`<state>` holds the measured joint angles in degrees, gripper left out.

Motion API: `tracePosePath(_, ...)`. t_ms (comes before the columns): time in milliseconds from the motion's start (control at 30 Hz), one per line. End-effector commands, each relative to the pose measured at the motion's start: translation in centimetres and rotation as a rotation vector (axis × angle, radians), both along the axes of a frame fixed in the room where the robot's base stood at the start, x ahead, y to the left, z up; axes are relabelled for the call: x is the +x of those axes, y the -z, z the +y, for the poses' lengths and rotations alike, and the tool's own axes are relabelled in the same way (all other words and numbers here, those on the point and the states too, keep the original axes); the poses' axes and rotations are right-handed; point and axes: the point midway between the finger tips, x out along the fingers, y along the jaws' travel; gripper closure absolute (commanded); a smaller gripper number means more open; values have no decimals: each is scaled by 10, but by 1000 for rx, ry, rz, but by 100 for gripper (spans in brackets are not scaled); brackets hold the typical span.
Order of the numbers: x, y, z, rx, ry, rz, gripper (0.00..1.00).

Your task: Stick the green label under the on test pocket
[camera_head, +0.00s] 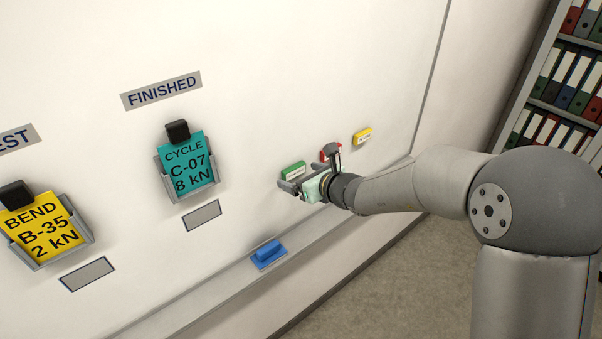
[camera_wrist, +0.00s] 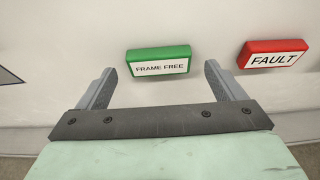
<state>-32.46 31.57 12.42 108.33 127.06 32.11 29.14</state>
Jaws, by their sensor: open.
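The green label (camera_head: 293,170), reading FRAME FREE, is on the white wall panel. In the wrist view the green label (camera_wrist: 159,60) lies just beyond my fingertips and between them. My gripper (camera_head: 301,183) is open and empty, close to the label; the wrist view also shows its two spread fingers (camera_wrist: 162,80). A sign ending in EST (camera_head: 17,139) is cut off at the left edge. Below it a grey pocket (camera_head: 45,258) holds a yellow card (camera_head: 40,226) reading BEND B-35 2 kN. A blank grey rectangle (camera_head: 87,274) is under that pocket.
A red FAULT label (camera_wrist: 272,54) and a yellow label (camera_head: 362,136) are right of the green one. The FINISHED sign (camera_head: 161,91) tops a pocket with a teal card (camera_head: 188,165); another grey rectangle (camera_head: 202,215) is below. A blue eraser-like block (camera_head: 268,254) is by the ledge.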

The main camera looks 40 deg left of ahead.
Motion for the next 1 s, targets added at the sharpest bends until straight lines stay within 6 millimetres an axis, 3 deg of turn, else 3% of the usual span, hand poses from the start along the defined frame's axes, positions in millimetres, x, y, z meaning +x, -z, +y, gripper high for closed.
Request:
tracePosePath(367,1,3,6,-1,-1,-2,11)
tracePosePath(567,2,3,6,0,0,-1,59)
tracePosePath(600,2,3,6,0,0,-1,59)
tracePosePath(633,2,3,6,0,0,-1,40)
tracePosePath(700,2,3,6,0,0,-1,57)
tracePosePath(1000,2,3,6,0,0,-1,57)
